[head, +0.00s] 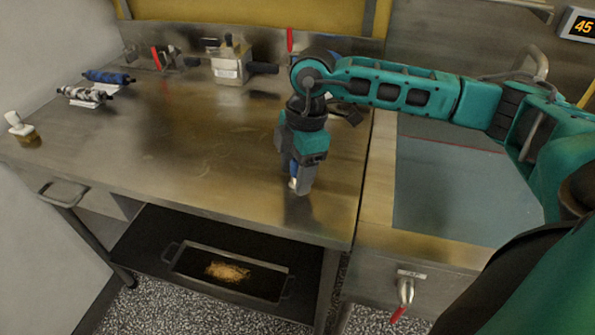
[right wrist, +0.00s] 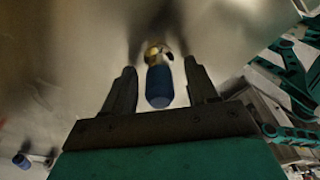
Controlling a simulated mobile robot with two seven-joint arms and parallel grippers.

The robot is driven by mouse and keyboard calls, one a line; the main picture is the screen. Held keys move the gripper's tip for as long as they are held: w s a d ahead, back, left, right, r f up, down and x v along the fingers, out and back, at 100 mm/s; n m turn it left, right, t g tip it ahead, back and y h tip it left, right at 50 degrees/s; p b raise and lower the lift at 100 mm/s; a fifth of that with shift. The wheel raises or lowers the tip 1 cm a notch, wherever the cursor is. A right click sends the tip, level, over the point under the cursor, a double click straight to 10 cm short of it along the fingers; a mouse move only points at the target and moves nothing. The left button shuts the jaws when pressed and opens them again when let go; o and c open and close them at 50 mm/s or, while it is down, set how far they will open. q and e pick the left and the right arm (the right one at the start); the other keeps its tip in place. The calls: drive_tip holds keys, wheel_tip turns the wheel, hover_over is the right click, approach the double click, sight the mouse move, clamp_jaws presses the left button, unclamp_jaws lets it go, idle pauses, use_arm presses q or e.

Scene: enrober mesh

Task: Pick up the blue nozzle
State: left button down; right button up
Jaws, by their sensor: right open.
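The blue nozzle (right wrist: 158,84) shows in the right wrist view, with a blue body and a brass-coloured end. It lies between the two fingers of my right gripper (right wrist: 160,90), with a gap on each side. In the head view, my right gripper (head: 298,184) points down over the right part of the steel table, and the nozzle is mostly hidden by it. My right gripper is open. My left gripper is not in view.
A blue roller (head: 108,77) and a silver roller (head: 84,94) lie at the table's back left. A brush (head: 20,128) stands at the left edge. A boxy device (head: 230,62) stands at the back. The middle of the steel table (head: 170,140) is clear.

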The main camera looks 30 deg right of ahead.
drive_tip(key=shift+c, duration=0.5)
clamp_jaws()
